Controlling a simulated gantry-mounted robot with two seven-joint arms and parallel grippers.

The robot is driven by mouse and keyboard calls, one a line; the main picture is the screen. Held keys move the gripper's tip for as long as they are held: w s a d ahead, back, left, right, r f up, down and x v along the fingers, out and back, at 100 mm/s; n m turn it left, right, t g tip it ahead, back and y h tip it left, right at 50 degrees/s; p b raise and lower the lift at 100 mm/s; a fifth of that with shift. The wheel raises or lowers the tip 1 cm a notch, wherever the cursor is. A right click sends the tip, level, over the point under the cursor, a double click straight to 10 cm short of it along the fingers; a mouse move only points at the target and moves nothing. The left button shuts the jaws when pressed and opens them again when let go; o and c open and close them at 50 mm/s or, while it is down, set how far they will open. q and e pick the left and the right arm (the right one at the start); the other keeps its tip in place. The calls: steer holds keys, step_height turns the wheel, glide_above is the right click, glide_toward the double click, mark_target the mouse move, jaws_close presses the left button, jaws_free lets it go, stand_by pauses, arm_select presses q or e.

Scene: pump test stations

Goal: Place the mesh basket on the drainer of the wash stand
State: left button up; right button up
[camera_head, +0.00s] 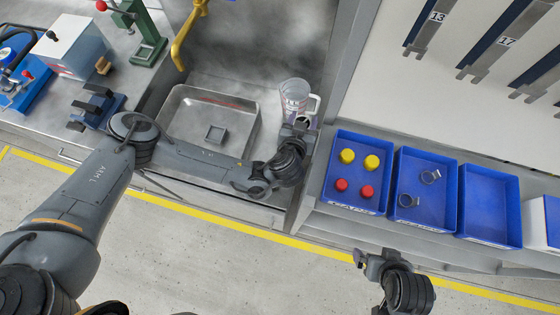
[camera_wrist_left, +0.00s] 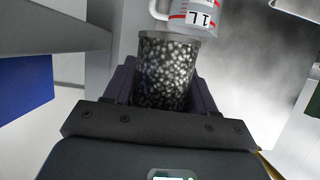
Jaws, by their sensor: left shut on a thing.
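The mesh basket (camera_wrist_left: 165,72), a small dark cylinder with a speckled mesh wall and a plain rim, stands between the fingers of my left gripper (camera_wrist_left: 160,95) in the left wrist view. The fingers are shut on it. In the head view my left gripper (camera_head: 300,126) is at the right end of the wash stand (camera_head: 262,60), just in front of a clear jug; the basket is mostly hidden there. A steel basin (camera_head: 183,127) with a small square piece inside lies left of the gripper. I cannot tell which part is the drainer. My right gripper (camera_head: 367,260) is low; its fingers are unclear.
The clear measuring jug (camera_head: 295,93) with red marks stands close behind the basket; it also shows in the wrist view (camera_wrist_left: 196,18). A yellow tap (camera_head: 183,45) overhangs the stand. Blue bins (camera_head: 357,206) lie to the right. A green press (camera_head: 146,42) stands at left.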

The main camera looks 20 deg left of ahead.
arm_select(q)
steer(key=w+a+f+n+g+y+b, duration=0.2)
steer(key=w+a+f+n+y+b, duration=0.15)
steer(key=a+f+b, duration=0.45)
steer(key=w+a+f+n+g+y+b, duration=0.2)
steer(key=a+f+n+y+b, duration=0.3)
steer(key=b, duration=0.5)
steer(key=shift+n+g+y, duration=0.55)
steer(key=shift+g, duration=0.05)
steer(key=s+d+f, duration=0.4)
steer(key=d, duration=0.1)
steer(key=shift+s+d+f, duration=0.25)
steer(key=shift+s, duration=0.15)
steer(key=shift+s+d+f+b, duration=0.15)
steer(key=shift+s+f+b, duration=0.05)
steer(key=shift+f+b, duration=1.35)
steer(key=shift+b, duration=0.15)
steer(key=shift+f, duration=0.1)
steer(key=o, duration=1)
steer(key=shift+o, duration=0.2)
